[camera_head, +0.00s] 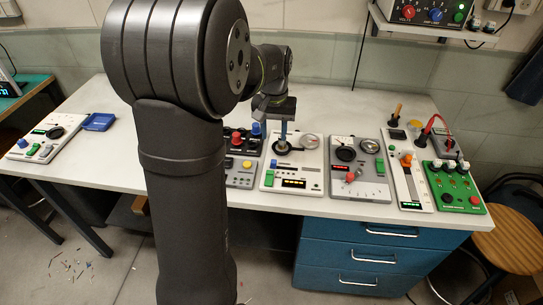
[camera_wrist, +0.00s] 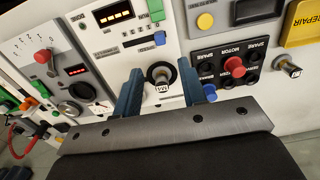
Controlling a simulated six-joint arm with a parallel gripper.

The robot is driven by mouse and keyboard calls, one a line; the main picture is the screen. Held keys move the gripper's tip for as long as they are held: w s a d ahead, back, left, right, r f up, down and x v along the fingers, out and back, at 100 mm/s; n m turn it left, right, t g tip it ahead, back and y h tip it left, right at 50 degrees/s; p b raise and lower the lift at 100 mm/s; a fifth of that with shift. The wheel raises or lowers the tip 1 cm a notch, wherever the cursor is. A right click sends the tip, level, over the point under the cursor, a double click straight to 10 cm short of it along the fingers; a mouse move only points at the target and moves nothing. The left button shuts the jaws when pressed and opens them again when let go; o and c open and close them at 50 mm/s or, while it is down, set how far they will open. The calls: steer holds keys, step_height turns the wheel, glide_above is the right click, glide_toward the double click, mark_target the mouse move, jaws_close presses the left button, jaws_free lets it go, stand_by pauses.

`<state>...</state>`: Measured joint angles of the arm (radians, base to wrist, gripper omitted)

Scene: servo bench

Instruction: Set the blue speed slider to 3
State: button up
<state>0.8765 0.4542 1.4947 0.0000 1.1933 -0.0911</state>
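A small blue slider knob (camera_wrist: 159,38) sits at the right end of a short slot on a white panel (camera_wrist: 108,45) in the wrist view. The panel's display shows several lit orange marks. My gripper (camera_wrist: 161,92) is open, its two blue-grey fingers apart on either side of a dark round knob (camera_wrist: 161,76) with a light cap. I cannot tell whether they touch this knob. The blue slider is just beyond the fingertips. In the head view my gripper (camera_head: 283,138) is over the white panel (camera_head: 312,183).
A grey panel with a red knob (camera_head: 350,177) stands to the right, then an orange slider (camera_head: 406,160) and a green panel (camera_head: 456,187). Dark switch panels with red and blue knobs stand left.

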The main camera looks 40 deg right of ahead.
mark_target(274, 161)
step_height(274, 161, down, 11)
steer(key=shift+r, duration=0.1)
stand_by(0.3)
jaws_close()
